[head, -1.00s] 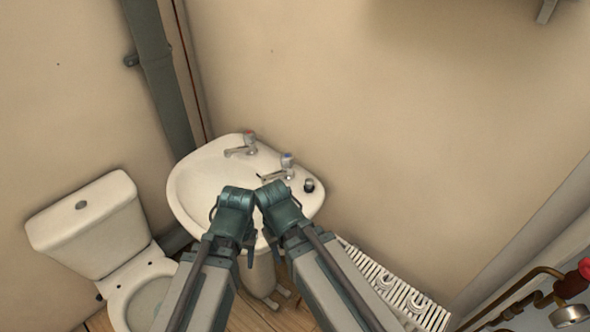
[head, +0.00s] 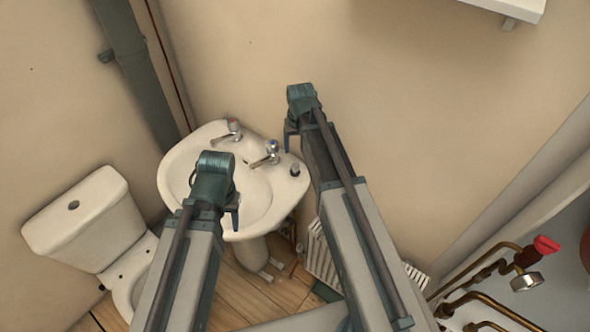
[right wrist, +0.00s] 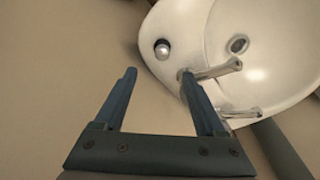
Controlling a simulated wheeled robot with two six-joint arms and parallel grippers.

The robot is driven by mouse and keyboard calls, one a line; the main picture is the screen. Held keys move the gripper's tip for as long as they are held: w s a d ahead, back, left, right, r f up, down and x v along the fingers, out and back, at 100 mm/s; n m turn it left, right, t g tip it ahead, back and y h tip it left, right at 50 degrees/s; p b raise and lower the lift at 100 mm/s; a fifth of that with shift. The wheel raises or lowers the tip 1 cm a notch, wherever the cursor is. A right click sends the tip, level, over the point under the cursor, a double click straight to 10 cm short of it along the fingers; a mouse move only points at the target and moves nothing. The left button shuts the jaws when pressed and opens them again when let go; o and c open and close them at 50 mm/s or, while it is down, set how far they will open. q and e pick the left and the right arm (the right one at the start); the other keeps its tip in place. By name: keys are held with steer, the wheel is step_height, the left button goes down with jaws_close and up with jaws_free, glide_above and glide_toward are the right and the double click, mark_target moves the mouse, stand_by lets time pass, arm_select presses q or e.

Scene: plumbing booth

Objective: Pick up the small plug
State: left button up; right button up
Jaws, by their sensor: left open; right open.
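The small plug (head: 295,170), dark with a pale top, sits upright on the right rim of the white basin (head: 268,228). In the right wrist view the plug (right wrist: 162,48) lies just beyond my fingertips, between their lines. My right gripper (head: 290,142) is open and empty, over the basin's right back edge by the wall. Its two fingers (right wrist: 158,74) show apart in the right wrist view, and the right one overlaps the near tap. My left gripper (head: 212,200) is open over the basin's front left; its fingers are partly hidden by its own wrist.
Two taps (head: 267,154) stand along the basin's back rim, one close to the plug. A toilet (head: 80,215) is at the left. A white slatted rack (head: 322,260) is below right. Copper pipes with a red-handled valve (head: 545,245) are at far right. The wall is close behind.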

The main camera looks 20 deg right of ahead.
mark_target(295, 165)
steer(key=f+b, duration=0.2)
steer(key=w+f+b, duration=0.1)
steer(key=f+b, duration=0.4)
steer(key=f, duration=0.1)
steer(key=shift+w, duration=0.15)
steer(key=f+b, duration=0.2)
steer(key=w+f+b, duration=0.1)
steer(key=f+b, duration=0.2)
steer(key=shift+w+a, duration=0.15)
steer(key=shift+w, duration=0.05)
jaws_close()
